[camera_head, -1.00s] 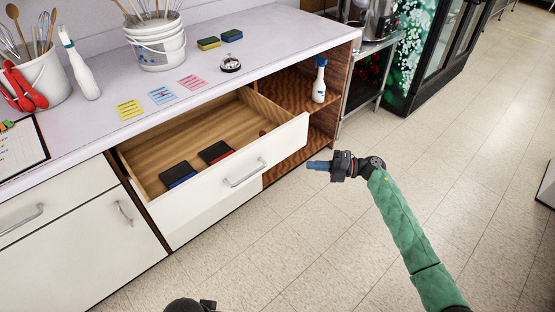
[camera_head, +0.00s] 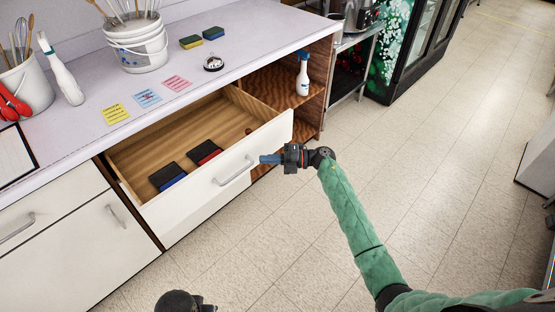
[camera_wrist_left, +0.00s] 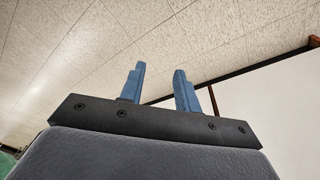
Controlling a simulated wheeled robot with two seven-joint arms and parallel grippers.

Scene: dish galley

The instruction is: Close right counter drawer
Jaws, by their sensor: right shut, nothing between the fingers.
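The right counter drawer (camera_head: 225,196) stands pulled out, with a white front, a metal bar handle (camera_head: 233,172) and a wooden inside. Two dark pads, one with a blue edge (camera_head: 168,177) and one with a red edge (camera_head: 204,152), lie in it. My right gripper (camera_head: 262,159) is shut and empty, pointing left just in front of the right part of the drawer front. I cannot tell whether it touches. My left gripper (camera_wrist_left: 160,88) is open and empty in the left wrist view, with floor tiles and a white panel behind it.
The counter (camera_head: 130,80) above holds a utensil bucket (camera_head: 138,45), a call bell (camera_head: 213,63), sponges and coloured notes. A spray bottle (camera_head: 302,78) stands on the open shelf at right. The floor (camera_head: 420,150) right of my arm is clear.

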